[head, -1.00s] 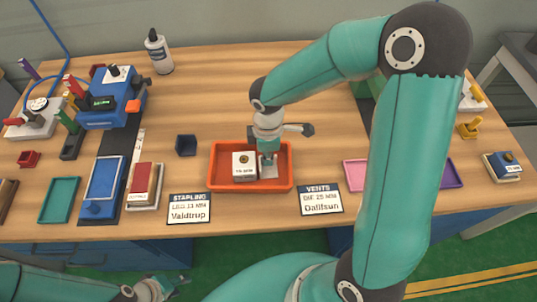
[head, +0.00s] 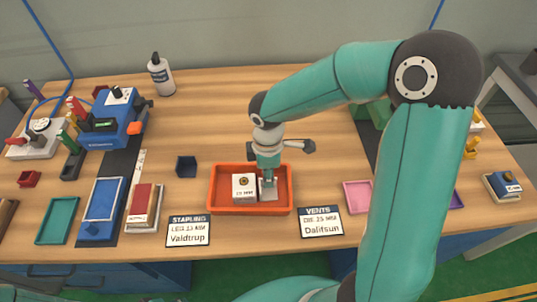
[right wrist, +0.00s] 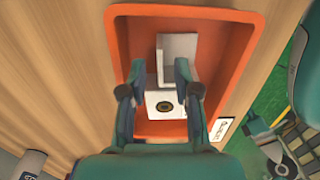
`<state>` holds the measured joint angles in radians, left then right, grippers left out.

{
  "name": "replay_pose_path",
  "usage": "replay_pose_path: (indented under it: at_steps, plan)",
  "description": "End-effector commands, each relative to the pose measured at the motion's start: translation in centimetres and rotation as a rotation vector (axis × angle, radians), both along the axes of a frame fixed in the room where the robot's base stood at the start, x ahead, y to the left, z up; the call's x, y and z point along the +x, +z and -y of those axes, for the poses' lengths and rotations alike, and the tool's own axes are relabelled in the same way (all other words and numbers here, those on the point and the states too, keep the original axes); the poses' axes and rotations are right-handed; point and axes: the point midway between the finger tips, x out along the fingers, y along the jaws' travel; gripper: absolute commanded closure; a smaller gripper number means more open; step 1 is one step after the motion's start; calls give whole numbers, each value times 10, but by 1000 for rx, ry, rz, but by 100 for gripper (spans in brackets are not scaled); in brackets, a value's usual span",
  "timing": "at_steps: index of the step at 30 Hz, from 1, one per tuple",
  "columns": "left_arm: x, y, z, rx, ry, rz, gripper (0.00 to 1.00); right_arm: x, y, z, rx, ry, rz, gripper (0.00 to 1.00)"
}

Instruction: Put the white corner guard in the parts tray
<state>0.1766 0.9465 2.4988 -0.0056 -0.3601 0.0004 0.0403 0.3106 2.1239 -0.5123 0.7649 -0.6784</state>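The white corner guard (head: 268,193) stands in the orange parts tray (head: 251,212), to the right of a white block. The right wrist view shows it as an L-shaped piece (right wrist: 180,47) inside the tray (right wrist: 228,75). My right gripper (head: 268,176) is over the tray at the guard. In the right wrist view its fingers (right wrist: 158,72) are spread, with a clear gap between them. The right finger partly covers the guard, and no grip on it shows. My left gripper is not visible now.
The white block with a dark round top (head: 244,187) shares the tray. A dark blue open box (head: 186,166) stands to its left. Two label cards (head: 188,231) (head: 320,222) lie in front, and a pink tray (head: 357,197) to the right. Bare wood lies behind the tray.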

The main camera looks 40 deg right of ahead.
Motion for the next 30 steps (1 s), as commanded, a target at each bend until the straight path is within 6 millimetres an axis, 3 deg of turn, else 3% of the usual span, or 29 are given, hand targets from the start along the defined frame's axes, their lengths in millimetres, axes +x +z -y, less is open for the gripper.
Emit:
replay_pose_path:
  at_steps: [9, 15, 30]
  plan:
    - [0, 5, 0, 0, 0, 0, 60, 1, 67, 0, -1, -1, 7, 69]
    - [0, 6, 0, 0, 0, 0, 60, 1, 92, 1, -1, 0, 3, 69]
    - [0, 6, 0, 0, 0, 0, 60, 0, 97, 1, 0, -2, 0, 69]
